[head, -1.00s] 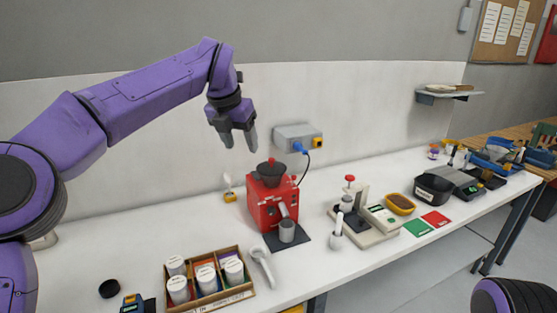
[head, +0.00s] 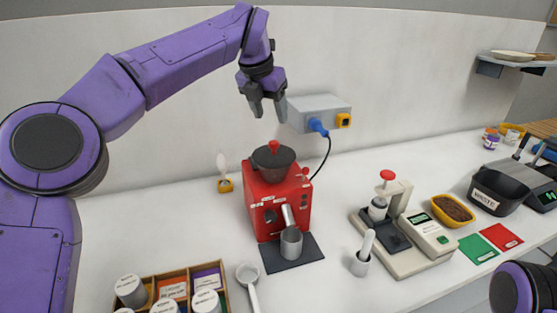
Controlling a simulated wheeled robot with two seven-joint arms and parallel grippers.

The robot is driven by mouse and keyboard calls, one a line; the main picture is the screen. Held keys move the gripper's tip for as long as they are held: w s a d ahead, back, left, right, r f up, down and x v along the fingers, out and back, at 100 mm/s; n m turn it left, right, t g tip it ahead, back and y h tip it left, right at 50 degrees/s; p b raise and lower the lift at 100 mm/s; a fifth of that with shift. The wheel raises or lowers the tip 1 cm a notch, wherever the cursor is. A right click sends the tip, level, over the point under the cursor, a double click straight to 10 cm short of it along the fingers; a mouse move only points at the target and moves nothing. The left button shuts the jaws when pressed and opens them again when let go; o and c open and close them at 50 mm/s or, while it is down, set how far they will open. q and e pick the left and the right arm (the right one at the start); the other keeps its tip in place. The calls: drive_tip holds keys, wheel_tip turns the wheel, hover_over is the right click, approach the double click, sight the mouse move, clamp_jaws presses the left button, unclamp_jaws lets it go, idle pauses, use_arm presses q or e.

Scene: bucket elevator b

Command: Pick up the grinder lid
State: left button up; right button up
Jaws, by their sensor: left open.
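The red grinder (head: 277,205) stands on the white bench against the wall. Its dark grinder lid (head: 273,157) with a red knob sits on top of it. A metal cup (head: 291,243) stands under its spout on a dark mat. My left gripper (head: 268,112) is open and empty, pointing down above the lid with a clear gap between them. My right gripper is out of view; only a purple part of my right arm shows at the lower right.
A grey socket box (head: 312,110) with a blue plug and cable is on the wall right of the gripper. A divided box of jars (head: 222,276) and a scoop (head: 248,276) are in front. A press (head: 403,232) stands to the right.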

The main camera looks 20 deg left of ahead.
sight(274, 142)
use_arm(q)
drive_tip(key=x, duration=0.3)
drive_tip(key=p+x, duration=0.1)
drive_tip(key=x, duration=0.2)
drive_tip(key=s+p+x, duration=0.1)
drive_tip(key=x, duration=0.2)
drive_tip(key=shift+w+a+f, duration=0.1)
drive_tip(key=shift+a+f, duration=0.3)
drive_tip(key=shift+f, duration=0.1)
drive_tip(key=shift+w+d+f, duration=0.1)
drive_tip(key=shift+w+f, duration=0.15)
drive_tip(key=shift+f, duration=0.2)
drive_tip(key=shift+r, duration=0.1)
clamp_jaws()
